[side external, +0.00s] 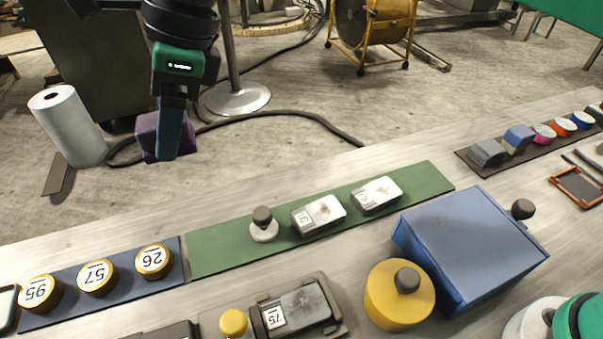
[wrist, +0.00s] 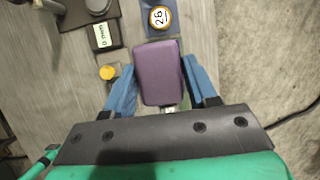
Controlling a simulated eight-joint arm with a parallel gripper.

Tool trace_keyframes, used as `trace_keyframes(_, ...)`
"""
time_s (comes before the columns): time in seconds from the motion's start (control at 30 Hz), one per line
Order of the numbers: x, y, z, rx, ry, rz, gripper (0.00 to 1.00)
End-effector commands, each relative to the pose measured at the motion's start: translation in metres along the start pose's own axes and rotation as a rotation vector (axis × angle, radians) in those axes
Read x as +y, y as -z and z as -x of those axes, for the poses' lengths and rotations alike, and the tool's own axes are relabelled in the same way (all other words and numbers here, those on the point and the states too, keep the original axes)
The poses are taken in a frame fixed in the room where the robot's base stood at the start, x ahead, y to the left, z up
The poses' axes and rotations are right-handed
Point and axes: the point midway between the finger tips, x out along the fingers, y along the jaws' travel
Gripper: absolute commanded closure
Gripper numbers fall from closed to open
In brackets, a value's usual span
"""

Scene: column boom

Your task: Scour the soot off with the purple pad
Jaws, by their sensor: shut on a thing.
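In the wrist view the purple pad (wrist: 160,72) sits between the two blue fingers of my gripper (wrist: 161,88). Two white blocks (side external: 306,218) (side external: 367,196) with number labels lie on the green mat (side external: 216,250) and carry grey smudges on top. A grey-topped block labelled 75 (side external: 305,305) sits in a dark holder and has pale marks. I cannot tell for sure which marks are soot.
A blue mat (side external: 172,268) holds round tokens 95, 57 and 26 (side external: 153,258). A blue box (side external: 470,245) and a yellow knobbed cylinder (side external: 390,305) stand at the right. A white roll (side external: 70,125) stands at the left. A small knobbed weight (side external: 263,226) stands on the green mat.

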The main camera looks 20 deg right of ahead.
Motion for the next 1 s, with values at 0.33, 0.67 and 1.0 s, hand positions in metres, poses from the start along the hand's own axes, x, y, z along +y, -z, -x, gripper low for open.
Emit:
trace_keyframes(0.33,0.045,0.052,-0.011,0.000,0.000,-0.001,0.91)
trace_keyframes(0.67,0.116,0.132,-0.035,0.000,0.000,-0.001,0.91)
trace_keyframes(1.0,0.135,0.155,-0.047,0.000,0.000,0.000,0.91)
